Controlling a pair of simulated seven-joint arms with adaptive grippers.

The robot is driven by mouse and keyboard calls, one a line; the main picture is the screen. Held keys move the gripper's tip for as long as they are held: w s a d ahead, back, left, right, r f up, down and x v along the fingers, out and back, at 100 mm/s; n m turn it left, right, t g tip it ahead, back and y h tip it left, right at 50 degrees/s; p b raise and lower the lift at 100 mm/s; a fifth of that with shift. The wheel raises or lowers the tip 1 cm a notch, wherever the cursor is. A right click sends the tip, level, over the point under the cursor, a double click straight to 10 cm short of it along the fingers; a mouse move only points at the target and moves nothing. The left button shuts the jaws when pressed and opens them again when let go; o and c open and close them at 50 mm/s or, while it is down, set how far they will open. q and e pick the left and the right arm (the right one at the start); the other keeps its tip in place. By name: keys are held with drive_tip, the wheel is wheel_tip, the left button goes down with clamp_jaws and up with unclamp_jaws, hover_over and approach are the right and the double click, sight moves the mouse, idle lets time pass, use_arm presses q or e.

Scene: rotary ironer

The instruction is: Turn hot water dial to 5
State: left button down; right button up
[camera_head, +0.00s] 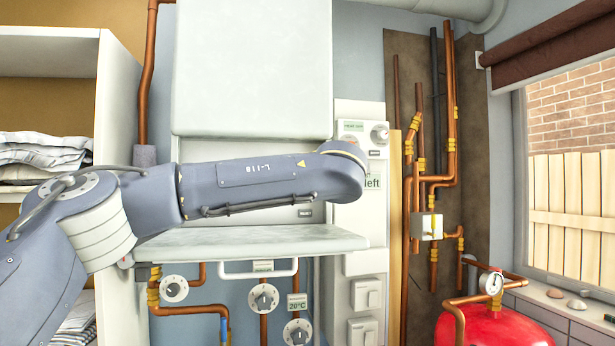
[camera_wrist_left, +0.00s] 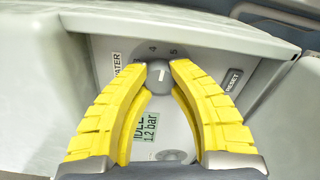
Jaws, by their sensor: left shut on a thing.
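The hot water dial is a grey round knob (camera_wrist_left: 160,73) on the pale panel in the left wrist view. Its white mark points up, between the printed 4 and 5. A partly covered "WATER" label is to its left. My left gripper (camera_wrist_left: 159,68) has its two yellow fingers closed on the knob from both sides. In the head view my left arm reaches across the white wall unit (camera_head: 253,70) and hides the dial and the gripper. My right gripper is in neither view.
A green "1.2 bar" display (camera_wrist_left: 147,127) is below the dial and a RESET label (camera_wrist_left: 233,80) is to its right. A white shelf (camera_head: 253,241) juts out below my arm. Copper pipes (camera_head: 449,100) and a red tank (camera_head: 490,329) are at right.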

use_arm(q)
drive_tip(key=shift+w+a+m, duration=0.1)
drive_tip(key=shift+a+m, duration=0.05)
drive_tip(key=shift+m, duration=0.85)
drive_tip(key=shift+r+m, duration=0.15)
drive_tip(key=shift+m, duration=0.15)
idle(2.6)
drive_tip(key=c, duration=1.3)
unclamp_jaws()
drive_tip(key=shift+a, duration=0.15)
drive_tip(key=o, duration=0.3)
drive_tip(key=shift+d, duration=0.2)
drive_tip(key=v, duration=1.2)
drive_tip(key=shift+a, duration=0.1)
